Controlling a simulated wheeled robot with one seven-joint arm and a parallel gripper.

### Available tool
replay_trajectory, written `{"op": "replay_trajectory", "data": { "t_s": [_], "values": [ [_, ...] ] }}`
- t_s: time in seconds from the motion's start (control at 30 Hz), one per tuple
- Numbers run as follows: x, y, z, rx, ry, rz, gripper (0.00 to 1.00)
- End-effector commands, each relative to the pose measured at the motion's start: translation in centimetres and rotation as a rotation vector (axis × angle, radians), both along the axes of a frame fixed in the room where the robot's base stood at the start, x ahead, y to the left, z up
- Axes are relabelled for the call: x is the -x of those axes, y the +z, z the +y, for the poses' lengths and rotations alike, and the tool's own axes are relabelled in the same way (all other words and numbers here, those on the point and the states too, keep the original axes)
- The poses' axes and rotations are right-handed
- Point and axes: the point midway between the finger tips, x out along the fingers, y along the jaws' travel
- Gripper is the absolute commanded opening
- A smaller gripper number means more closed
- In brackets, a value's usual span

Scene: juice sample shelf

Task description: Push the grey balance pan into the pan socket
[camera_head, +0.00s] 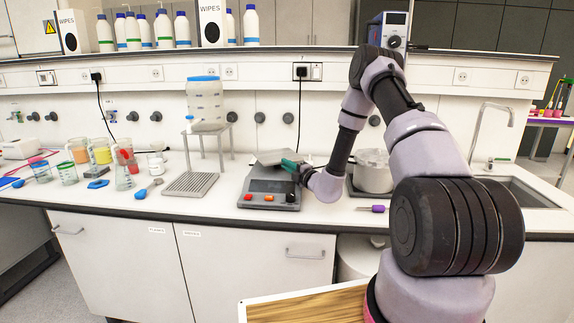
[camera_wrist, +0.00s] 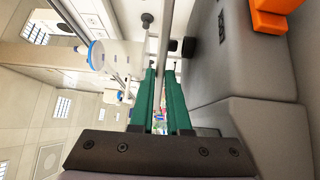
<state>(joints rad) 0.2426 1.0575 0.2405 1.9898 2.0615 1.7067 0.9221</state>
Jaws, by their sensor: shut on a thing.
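The grey balance pan (camera_head: 276,157) is a flat plate above the back of the balance (camera_head: 262,187) in the head view, looking slightly tilted. My gripper (camera_head: 289,165), with green fingers, is shut on the pan's right side. In the wrist view the green fingers (camera_wrist: 163,85) reach forward, and the pan (camera_wrist: 167,30) shows edge-on as a thin pale strip at their tips. The balance's grey body (camera_wrist: 235,65) lies beside the fingers there, apart from the pan. A small dark part (camera_wrist: 187,47) sits by the pan; I cannot tell whether it is the pan socket.
A slotted drain tray and stand (camera_head: 190,184) with a clear, blue-lidded container (camera_head: 205,100) are left of the balance. A pale pot (camera_head: 373,175) stands to the right, behind my arm. Several beakers and flasks (camera_head: 102,150) stand at the far left.

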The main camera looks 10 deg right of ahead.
Motion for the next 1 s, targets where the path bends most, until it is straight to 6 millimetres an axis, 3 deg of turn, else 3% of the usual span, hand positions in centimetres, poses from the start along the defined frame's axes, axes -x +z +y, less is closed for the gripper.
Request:
{"op": "replay_trajectory", "data": {
  "t_s": [1.0],
  "values": [
    [0.0, -1.0, -0.1, 0.001, 0.001, -0.001, 0.0]
  ]
}}
